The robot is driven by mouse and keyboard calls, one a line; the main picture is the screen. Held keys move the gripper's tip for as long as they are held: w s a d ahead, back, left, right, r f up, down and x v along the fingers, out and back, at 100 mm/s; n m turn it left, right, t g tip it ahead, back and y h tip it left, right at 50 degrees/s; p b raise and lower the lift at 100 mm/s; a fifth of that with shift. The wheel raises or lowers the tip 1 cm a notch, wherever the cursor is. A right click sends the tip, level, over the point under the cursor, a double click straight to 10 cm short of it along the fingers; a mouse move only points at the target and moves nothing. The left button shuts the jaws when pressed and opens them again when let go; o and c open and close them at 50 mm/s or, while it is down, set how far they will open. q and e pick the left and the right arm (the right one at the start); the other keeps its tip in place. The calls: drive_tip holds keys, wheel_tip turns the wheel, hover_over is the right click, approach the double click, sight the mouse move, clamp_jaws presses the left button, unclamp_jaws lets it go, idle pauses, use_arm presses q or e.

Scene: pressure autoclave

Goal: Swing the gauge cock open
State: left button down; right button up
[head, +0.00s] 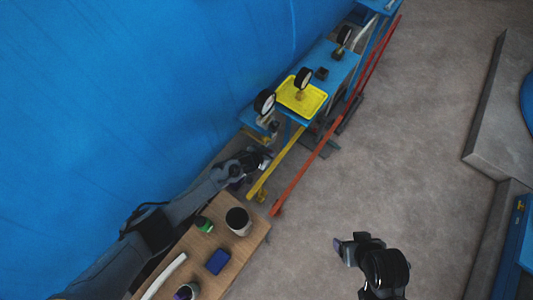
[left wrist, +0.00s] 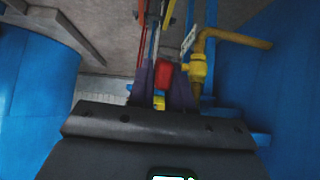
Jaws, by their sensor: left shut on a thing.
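The gauge cock shows in the left wrist view as a yellow valve body (left wrist: 197,68) on a yellow pipe, with a red handle (left wrist: 165,72) beside it. My left gripper (left wrist: 162,88) has its two dark fingers on either side of the red handle and is shut on it. In the head view my left gripper (head: 264,160) is beside the blue vessel, below a black-rimmed gauge (head: 264,101); the cock is too small or hidden there. My right gripper (head: 343,245) is over bare floor, away from everything; its jaw opening is unclear.
A wooden table (head: 256,239) with a dark-topped jar (head: 238,221), a green-labelled item (head: 204,225) and a blue box (head: 217,261) stands below my left arm. A yellow tray (head: 301,98) and red rail (head: 335,122) lie beyond.

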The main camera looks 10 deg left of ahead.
use_arm(q)
drive_tip(key=shift+w+d+r+g+y, duration=0.25)
drive_tip(key=shift+w+r+g+y, duration=0.35)
drive_tip(key=shift+g, duration=0.4)
drive_tip(key=shift+s+r, duration=0.1)
drive_tip(key=c, duration=1.1)
unclamp_jaws()
drive_tip(key=shift+r, duration=0.1)
drive_tip(key=shift+s+a+r, duration=0.15)
drive_tip(key=shift+s+r, duration=0.1)
drive_tip(key=shift+r, duration=0.15)
drive_tip(key=shift+p+v, duration=1.45)
drive_tip(key=shift+v, duration=3.4)
